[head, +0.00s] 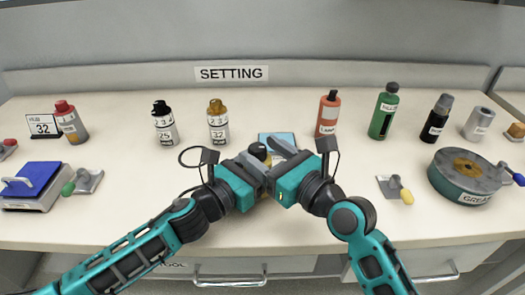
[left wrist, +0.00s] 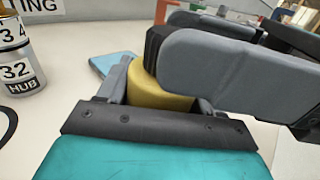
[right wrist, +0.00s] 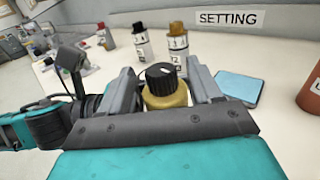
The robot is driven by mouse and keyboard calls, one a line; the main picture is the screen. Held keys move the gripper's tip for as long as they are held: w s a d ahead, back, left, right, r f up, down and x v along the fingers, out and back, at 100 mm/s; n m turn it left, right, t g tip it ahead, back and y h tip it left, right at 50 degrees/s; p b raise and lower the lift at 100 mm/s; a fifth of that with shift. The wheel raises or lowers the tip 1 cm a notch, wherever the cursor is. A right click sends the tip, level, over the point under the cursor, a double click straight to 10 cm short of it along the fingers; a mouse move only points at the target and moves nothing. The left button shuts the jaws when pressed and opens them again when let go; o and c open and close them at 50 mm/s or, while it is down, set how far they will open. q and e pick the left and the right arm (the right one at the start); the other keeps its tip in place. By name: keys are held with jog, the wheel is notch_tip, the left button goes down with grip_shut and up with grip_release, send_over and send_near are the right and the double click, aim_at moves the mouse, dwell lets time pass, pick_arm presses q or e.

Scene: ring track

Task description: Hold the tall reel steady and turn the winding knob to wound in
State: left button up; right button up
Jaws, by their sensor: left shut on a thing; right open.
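The tall reel has a gold body (right wrist: 166,95) and a black winding knob (right wrist: 162,76) with a white mark on top. In the head view the knob (head: 258,149) shows between my two grippers; most of the reel is hidden. My left gripper (left wrist: 160,88) is shut on the gold body (left wrist: 158,97), one finger on each side. My right gripper (right wrist: 163,85) is open, its fingers on either side of the knob with gaps visible. In the left wrist view a grey right finger partly hides the knob (left wrist: 157,50).
A blue pad (head: 278,140) lies behind the reel, under a SETTING sign (head: 231,73). Several bottles stand along the back, including an orange one (head: 328,114) and a green one (head: 384,111). A GREASE drum (head: 464,180) is at the right. The table's front is mostly clear.

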jog(key=v, duration=1.1)
jog(key=shift+s, duration=0.2)
